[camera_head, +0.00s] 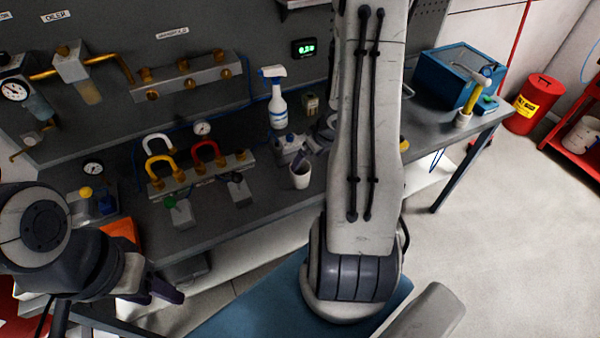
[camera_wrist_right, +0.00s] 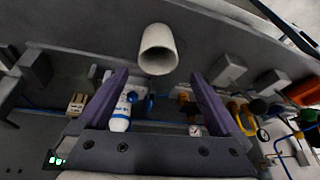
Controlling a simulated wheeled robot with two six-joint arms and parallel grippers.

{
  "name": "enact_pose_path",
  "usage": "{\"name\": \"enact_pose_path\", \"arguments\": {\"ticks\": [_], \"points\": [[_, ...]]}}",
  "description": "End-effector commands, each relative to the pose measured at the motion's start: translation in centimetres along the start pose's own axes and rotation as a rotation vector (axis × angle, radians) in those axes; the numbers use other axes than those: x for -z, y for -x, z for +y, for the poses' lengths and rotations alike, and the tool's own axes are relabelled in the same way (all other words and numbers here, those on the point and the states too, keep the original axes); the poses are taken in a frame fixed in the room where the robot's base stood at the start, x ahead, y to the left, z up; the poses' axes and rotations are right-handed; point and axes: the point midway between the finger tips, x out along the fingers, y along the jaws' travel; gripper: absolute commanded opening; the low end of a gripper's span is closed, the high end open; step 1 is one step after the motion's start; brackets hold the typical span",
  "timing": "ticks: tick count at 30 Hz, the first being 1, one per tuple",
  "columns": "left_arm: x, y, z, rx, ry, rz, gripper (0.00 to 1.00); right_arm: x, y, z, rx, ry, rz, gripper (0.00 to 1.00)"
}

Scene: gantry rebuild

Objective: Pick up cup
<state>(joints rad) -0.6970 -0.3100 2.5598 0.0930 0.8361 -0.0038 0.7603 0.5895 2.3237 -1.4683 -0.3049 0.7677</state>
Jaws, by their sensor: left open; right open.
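The cup (camera_head: 299,176) is a small off-white cup standing upright near the front edge of the workbench in the head view. In the right wrist view the cup (camera_wrist_right: 158,48) lies just beyond my fingertips, centred between their lines, apart from both. My right gripper (camera_wrist_right: 158,76) is open and empty, its two purple fingers spread. In the head view my right arm hides most of that gripper, which is close behind and to the right of the cup. My left gripper (camera_head: 165,290) is open, low at the left, in front of the bench and far from the cup.
The grey workbench (camera_head: 255,205) holds a spray bottle (camera_head: 276,97) behind the cup. A manifold with a white, a yellow and a red handle (camera_head: 205,152) stands to its left. A blue toolbox (camera_head: 460,75) is at the right. Bare bench lies in front of the cup.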

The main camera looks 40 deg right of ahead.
Motion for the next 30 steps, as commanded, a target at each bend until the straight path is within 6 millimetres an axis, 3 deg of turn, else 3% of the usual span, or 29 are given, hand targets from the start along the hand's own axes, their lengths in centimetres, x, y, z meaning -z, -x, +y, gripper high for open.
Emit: {"name": "enact_pose_path", "arguments": {"ticks": [1,3,11,18,29,30], "points": [[-0.1,-1.2,-0.1,0.000,0.001,0.000,0.50,-0.3,-1.6,-0.1,0.002,0.000,-0.002,1.00],[-0.1,-1.8,-0.1,0.000,0.002,-0.001,0.50,-0.2,-2.6,-0.1,0.001,0.002,-0.001,1.00],[-0.2,-2.6,-0.2,0.000,0.005,0.000,0.50,-0.1,-4.6,0.0,-0.001,0.002,-0.001,1.00],[-0.2,-4.2,-0.3,0.000,0.007,0.000,0.50,0.0,-8.2,0.3,0.000,0.003,-0.002,1.00],[-0.2,-4.3,-0.3,0.000,0.007,0.000,0.50,0.2,-9.0,0.3,-0.002,0.004,-0.001,1.00],[-0.2,-4.3,-0.3,0.000,0.007,0.000,0.50,0.2,-9.0,0.3,-0.002,0.003,-0.001,0.89]]}}
